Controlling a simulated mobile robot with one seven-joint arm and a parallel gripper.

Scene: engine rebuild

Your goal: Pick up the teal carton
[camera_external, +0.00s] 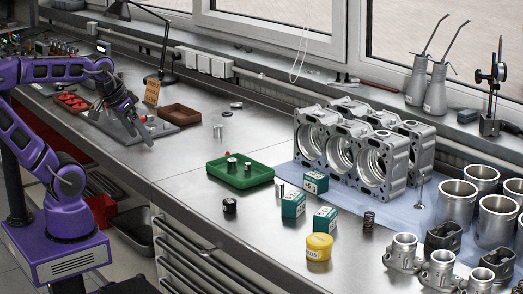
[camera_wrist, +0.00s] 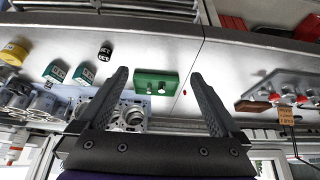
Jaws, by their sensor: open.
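Three teal cartons with white labels stand on the bench: a front left teal carton (camera_external: 292,206), a front right teal carton (camera_external: 324,220) and a rear teal carton (camera_external: 315,184) by the engine block. In the wrist view two teal cartons, one (camera_wrist: 55,72) and another (camera_wrist: 84,75), show left of the fingers. The third is not clear there. My gripper (camera_external: 140,121) is open and empty, over the left part of the bench, well away from the cartons. In the wrist view my gripper (camera_wrist: 158,73) has its fingers spread wide.
A green tray (camera_external: 213,168) with small metal parts lies between my gripper and the cartons. A black cylinder (camera_external: 229,207), a yellow tin (camera_external: 319,248), a spring (camera_external: 368,222) and the engine block (camera_external: 345,150) surround the cartons.

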